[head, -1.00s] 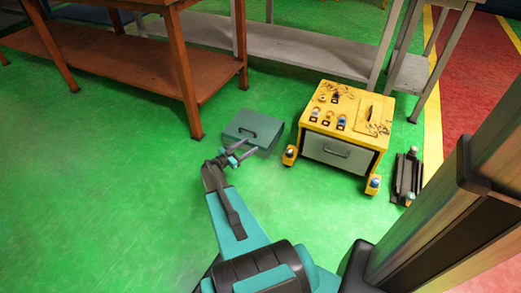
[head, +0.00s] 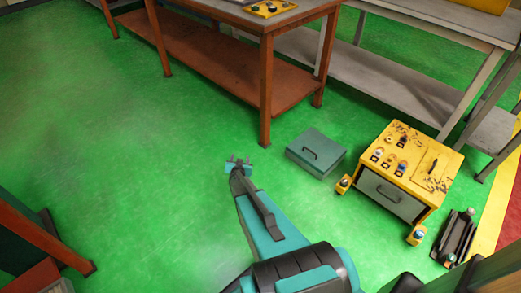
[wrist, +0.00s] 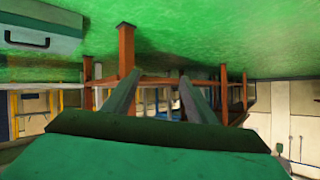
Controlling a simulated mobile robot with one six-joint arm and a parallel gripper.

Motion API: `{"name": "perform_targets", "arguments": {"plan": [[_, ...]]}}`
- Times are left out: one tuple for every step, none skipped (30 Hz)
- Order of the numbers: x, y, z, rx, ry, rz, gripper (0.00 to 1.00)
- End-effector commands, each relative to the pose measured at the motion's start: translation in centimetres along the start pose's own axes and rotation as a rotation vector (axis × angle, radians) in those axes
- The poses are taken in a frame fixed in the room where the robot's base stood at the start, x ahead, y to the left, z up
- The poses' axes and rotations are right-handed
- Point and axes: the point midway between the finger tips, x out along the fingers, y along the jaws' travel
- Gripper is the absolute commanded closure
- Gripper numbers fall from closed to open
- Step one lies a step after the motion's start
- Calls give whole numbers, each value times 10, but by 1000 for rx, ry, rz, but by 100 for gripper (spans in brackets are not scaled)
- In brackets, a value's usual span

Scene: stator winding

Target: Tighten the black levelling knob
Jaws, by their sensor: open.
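My gripper (head: 238,160) is open and empty, with its two fingers apart over bare green floor. Its fingers also show in the wrist view (wrist: 158,92) with nothing between them. A yellow cabinet (head: 437,158) with a grey drawer stands to the right, well apart from my gripper. Small knobs or fittings sit on its top, and corner feet (head: 417,235) stick out at its base. A yellow panel (head: 270,9) with dark knobs lies on the brown table at the top. I cannot tell which part is the black levelling knob.
A teal case (head: 316,152) with a handle lies on the floor between my gripper and the cabinet. The brown table (head: 265,95) and grey bench (head: 420,92) stand behind. A dark metal fixture (head: 456,238) lies right of the cabinet. The floor (head: 110,130) at left is open.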

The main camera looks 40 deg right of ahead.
Motion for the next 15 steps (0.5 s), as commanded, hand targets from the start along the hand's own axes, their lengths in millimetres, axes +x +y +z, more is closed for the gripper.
{"name": "perform_targets", "arguments": {"plan": [[-21, -19, -4, -17, -42, -42, 48], [-29, -28, 0, -27, -67, -65, 48], [-40, -39, 5, -40, -102, -95, 48], [-49, -48, 8, -50, -128, -117, 48], [-58, -56, 12, -62, -155, -138, 48], [-70, -66, 17, -74, -191, -165, 48], [-79, -74, 20, -86, -218, -184, 48], [-89, -81, 24, -98, -246, -203, 48], [-102, -90, 29, -113, -283, -227, 48], [-112, -96, 33, -125, -312, -244, 48], [-123, -102, 37, -138, -341, -260, 48], [-137, -109, 42, -154, -379, -281, 48], [-148, -113, 45, -166, -408, -295, 48], [-159, -117, 49, -181, -438, -308, 48], [-175, -123, 54, -197, -477, -325, 48]]}}
